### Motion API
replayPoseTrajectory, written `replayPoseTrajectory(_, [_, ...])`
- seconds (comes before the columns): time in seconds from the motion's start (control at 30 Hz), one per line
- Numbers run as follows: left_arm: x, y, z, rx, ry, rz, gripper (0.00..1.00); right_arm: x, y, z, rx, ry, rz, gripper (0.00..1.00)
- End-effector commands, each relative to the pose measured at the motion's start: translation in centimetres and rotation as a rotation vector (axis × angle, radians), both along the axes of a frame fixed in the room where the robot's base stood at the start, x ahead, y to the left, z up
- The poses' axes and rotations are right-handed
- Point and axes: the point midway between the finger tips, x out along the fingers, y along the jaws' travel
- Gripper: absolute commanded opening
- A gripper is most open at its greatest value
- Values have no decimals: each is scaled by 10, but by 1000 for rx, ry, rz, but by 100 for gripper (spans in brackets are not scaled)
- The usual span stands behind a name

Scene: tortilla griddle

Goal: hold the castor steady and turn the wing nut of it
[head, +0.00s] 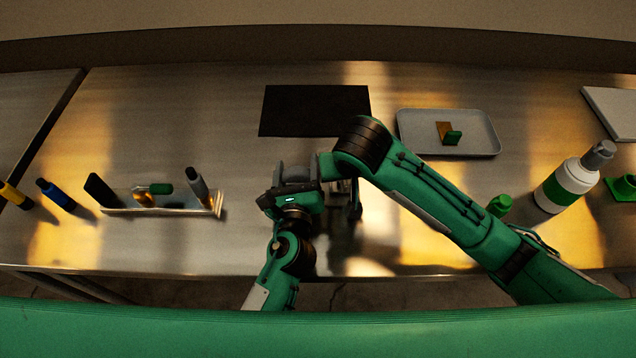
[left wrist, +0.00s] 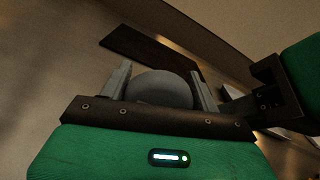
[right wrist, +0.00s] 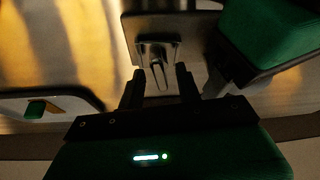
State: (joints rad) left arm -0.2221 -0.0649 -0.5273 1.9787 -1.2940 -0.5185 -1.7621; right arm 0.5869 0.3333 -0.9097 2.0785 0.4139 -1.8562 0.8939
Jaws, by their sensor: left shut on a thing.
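The castor's grey round wheel (left wrist: 163,88) sits between the two grey fingers of my left gripper (left wrist: 162,74), which is shut on it. In the head view my left gripper (head: 297,172) is above the near middle of the table. My right gripper (right wrist: 159,72) has its dark fingers apart. A grey metal piece with a prong (right wrist: 158,52) lies before and between them, with a gap on each side. It seems to be part of the castor; I cannot make out the wing nut clearly. In the head view my right arm hides most of the right gripper.
A black mat (head: 315,96) lies behind the grippers. A grey tray (head: 480,147) with a small brown and green object is to its right. A white bottle with a green band (head: 567,188) stands at right. A metal rack (head: 160,211) with tools is at left.

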Motion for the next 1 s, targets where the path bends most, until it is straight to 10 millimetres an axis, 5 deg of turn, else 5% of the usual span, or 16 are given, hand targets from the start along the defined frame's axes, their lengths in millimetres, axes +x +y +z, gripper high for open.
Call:
replayPoseTrajectory(0.6, [-1,1,-6,4,10,2,40,-20,-3,49,0,-2,1,35])
replayPoseTrajectory(1.0, [-1,1,-6,4,11,2,40,-23,-4,54,0,0,1,35])
